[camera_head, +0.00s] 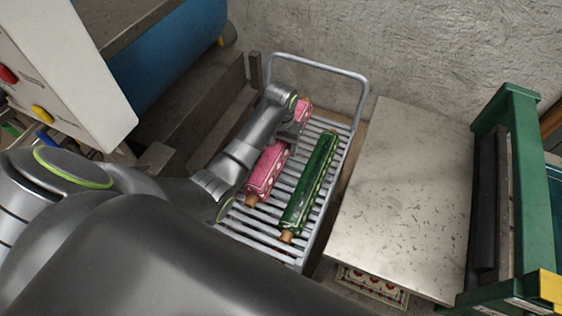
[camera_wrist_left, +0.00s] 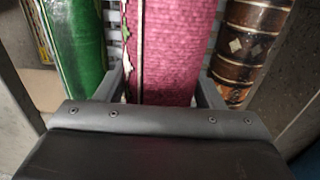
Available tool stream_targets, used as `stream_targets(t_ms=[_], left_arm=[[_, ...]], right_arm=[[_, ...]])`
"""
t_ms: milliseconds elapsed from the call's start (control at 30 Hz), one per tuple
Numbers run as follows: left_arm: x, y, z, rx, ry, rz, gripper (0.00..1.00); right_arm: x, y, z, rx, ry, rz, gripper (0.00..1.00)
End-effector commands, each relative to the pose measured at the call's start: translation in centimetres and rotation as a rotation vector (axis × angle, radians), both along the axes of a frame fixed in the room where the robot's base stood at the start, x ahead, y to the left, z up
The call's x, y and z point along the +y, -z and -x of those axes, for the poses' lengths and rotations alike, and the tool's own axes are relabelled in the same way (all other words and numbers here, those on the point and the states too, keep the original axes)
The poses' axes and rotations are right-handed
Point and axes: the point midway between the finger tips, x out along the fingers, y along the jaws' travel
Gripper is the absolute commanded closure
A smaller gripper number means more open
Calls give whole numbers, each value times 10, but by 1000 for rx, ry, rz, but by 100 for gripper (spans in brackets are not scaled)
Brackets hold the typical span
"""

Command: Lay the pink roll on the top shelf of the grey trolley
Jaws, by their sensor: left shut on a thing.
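The pink roll (camera_head: 264,172) lies lengthwise over the slatted top shelf of the grey trolley (camera_head: 258,238), beside a green roll. I cannot tell whether it rests on the slats or hangs just above them. My left gripper (camera_head: 287,135) is over the middle of the roll, and my wrist hides part of it in the head view. In the left wrist view my left gripper (camera_wrist_left: 163,85) has one finger on each side of the pink roll (camera_wrist_left: 175,40) and is shut on it. My right gripper is not in view.
The green roll (camera_head: 310,185) lies on the same shelf, to the right. A brown patterned roll (camera_wrist_left: 245,45) shows in the left wrist view. A pale tabletop (camera_head: 405,190) and green frame (camera_head: 508,100) stand right. The trolley's loop handle (camera_head: 318,61) rises at the far end.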

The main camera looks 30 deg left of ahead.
Motion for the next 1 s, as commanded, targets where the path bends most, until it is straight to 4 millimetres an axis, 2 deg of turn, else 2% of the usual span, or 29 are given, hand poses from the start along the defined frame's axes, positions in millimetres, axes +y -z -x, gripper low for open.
stream_targets(t_ms=[100,367,600,1000], left_arm=[[-1,18,-1,0,1,1,84],[-1,40,-1,-2,1,0,84],[-1,68,-2,-3,0,0,84],[-1,73,-2,-4,1,0,84]], right_arm=[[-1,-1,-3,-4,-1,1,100],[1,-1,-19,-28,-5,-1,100],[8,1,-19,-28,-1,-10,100],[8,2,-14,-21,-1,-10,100]])
